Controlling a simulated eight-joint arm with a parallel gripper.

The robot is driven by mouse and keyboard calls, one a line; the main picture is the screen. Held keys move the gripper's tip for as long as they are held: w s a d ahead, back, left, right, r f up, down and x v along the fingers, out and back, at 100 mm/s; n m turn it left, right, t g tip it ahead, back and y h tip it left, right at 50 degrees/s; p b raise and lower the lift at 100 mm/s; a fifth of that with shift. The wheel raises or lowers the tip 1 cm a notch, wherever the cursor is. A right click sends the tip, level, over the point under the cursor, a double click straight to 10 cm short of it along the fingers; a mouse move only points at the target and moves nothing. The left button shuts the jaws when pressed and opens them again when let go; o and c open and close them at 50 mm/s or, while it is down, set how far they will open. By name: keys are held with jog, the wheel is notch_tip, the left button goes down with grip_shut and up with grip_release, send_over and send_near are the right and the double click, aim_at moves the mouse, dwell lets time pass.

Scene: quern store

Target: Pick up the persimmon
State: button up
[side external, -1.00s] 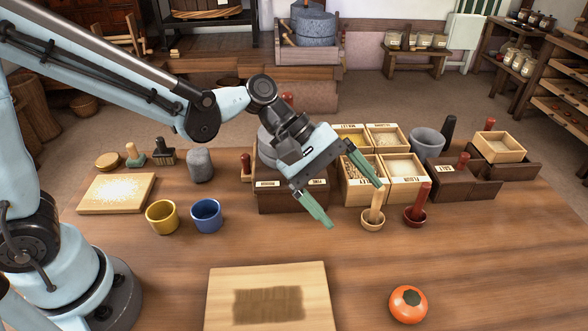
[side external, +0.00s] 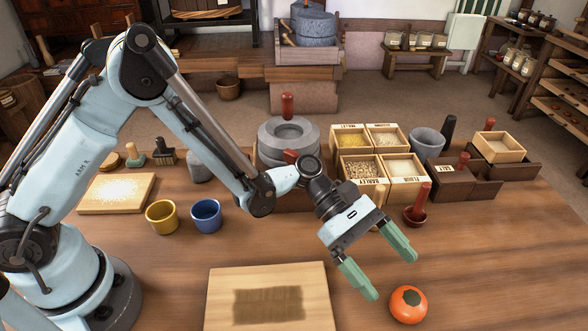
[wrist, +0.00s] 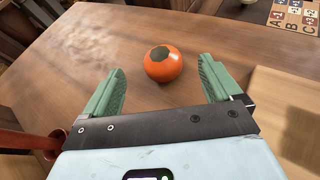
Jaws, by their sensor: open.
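The persimmon (side external: 408,304) is orange with a dark green calyx on top. It sits on the bare wooden table (side external: 490,270) near the front edge of the side view. My gripper (side external: 393,277) is open and empty, with green fingers spread apart, above the table and just up and left of the persimmon in that view. In the wrist view the persimmon (wrist: 163,64) lies ahead, between the lines of the two fingers (wrist: 162,88) and a little beyond their tips. The fingers do not touch it.
A light board (side external: 222,285) with a dark patch lies left of the persimmon. Grain boxes (side external: 403,190), a quern (side external: 289,135) and yellow (side external: 162,217) and blue (side external: 206,216) cups stand further back. The table right of the persimmon is clear.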

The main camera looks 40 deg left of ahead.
aim_at(397, 290)
jog(key=shift+f, duration=0.7)
jog(key=shift+d+f, duration=0.15)
jog(key=shift+f, duration=0.15)
jog(key=shift+x, duration=2.25)
jog(key=c, duration=1.2)
